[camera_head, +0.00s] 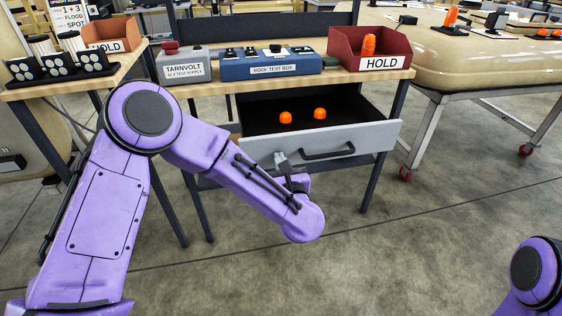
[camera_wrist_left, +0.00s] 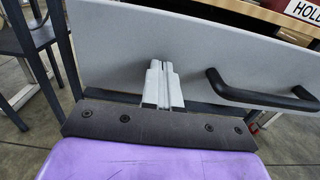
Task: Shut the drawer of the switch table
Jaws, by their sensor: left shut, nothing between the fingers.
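The switch table (camera_head: 215,89) has a wooden top and dark legs. Its drawer is pulled out, with a grey front (camera_head: 375,138) and a black bar handle (camera_head: 327,153). Two orange domes (camera_head: 320,114) lie on the dark drawer floor. My left gripper (camera_head: 281,157) is shut and empty, in front of the drawer front and left of the handle. In the left wrist view its fingertips (camera_wrist_left: 158,66) point at the grey front (camera_wrist_left: 120,45), with the handle (camera_wrist_left: 255,97) to the right. Whether they touch the front I cannot tell. My right gripper is out of view.
On the table stand a grey test supply (camera_head: 183,64), a blue roof test box (camera_head: 268,65) and a red HOLD bin (camera_head: 372,50) with orange parts. Another bench (camera_head: 130,62) is at left, and a wheeled stand with a beige panel (camera_head: 480,55) at right. Floor in front is clear.

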